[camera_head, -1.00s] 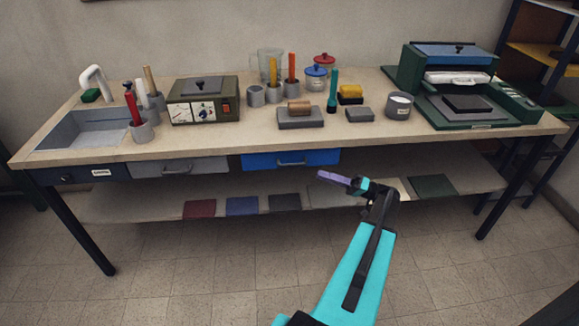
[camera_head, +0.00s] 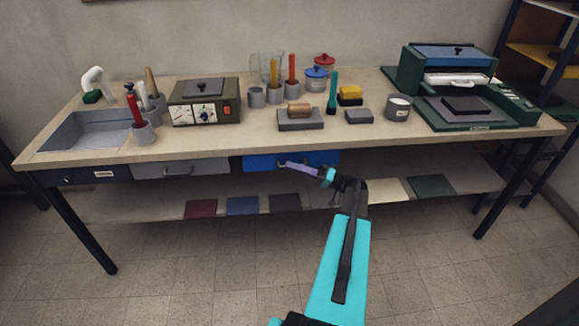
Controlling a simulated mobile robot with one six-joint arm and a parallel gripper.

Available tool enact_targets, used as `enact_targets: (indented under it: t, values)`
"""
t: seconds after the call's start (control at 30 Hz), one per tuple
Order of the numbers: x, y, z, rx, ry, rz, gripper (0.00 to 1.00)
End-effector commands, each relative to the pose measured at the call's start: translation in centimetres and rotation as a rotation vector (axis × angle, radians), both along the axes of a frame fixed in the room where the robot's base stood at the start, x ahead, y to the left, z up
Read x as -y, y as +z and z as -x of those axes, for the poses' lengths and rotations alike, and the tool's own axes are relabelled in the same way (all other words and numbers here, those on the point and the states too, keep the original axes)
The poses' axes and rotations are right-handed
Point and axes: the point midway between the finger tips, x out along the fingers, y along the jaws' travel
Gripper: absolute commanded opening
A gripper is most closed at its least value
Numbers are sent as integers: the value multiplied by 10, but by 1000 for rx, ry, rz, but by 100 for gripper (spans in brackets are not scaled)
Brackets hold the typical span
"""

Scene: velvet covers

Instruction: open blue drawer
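The blue drawer (camera_head: 258,163) sits under the front edge of the workbench, right of the grey drawer, and looks closed. My gripper (camera_head: 288,164) is in front of its right half, with its purple fingers pointing left at about handle height. The fingers cover most of the drawer's handle. I cannot tell whether they touch the handle, or whether they are open or shut.
The grey drawer (camera_head: 205,167) is just left of the blue one. The lower shelf (camera_head: 130,205) carries several flat coloured pieces below. The workbench top (camera_head: 235,143) holds a sink, pots, a control box and a green press. The floor in front is clear.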

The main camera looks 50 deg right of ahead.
Motion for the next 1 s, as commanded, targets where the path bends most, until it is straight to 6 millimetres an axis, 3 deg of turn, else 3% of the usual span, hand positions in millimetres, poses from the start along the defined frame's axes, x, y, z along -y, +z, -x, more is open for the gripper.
enact_targets:
  t: [0.47,0.6,0.77,0.8,1.0]
  values:
    - [-6,2,-11,0,-1,0,18]
    - [-6,2,-10,0,-1,0,0]
    - [-6,2,-10,0,-1,0,0]
    - [-14,3,-10,-1,1,0,0]
    - [-9,2,-12,-1,2,1,0]
